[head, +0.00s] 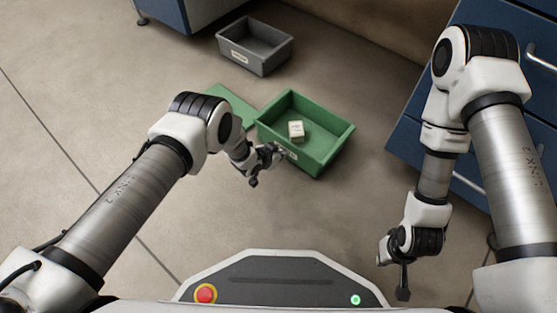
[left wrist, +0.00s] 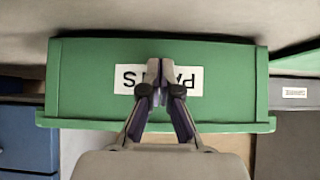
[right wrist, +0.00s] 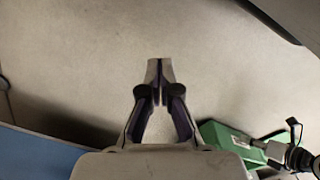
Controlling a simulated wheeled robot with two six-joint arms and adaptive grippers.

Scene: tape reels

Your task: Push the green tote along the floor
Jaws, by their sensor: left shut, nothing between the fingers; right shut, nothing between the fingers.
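The green tote (head: 328,159) stands on the floor, open at the top, with a small pale box (head: 296,131) inside. My left gripper (head: 277,152) is shut and empty at the tote's near side wall. In the left wrist view the shut fingertips (left wrist: 160,72) are in front of the tote's wall (left wrist: 85,80) and cover part of its white label (left wrist: 188,80). Whether they touch it I cannot tell. My right gripper (head: 402,291) is shut and empty, low over the floor, away from the tote. The right wrist view shows its fingertips (right wrist: 160,68) over bare floor.
A green flat patch (head: 229,105) lies on the floor left of the tote. A grey tote (head: 251,59) stands behind. Blue drawer units stand at the right (head: 410,124) and at the back left (head: 205,10). The floor between the tote and my base is clear.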

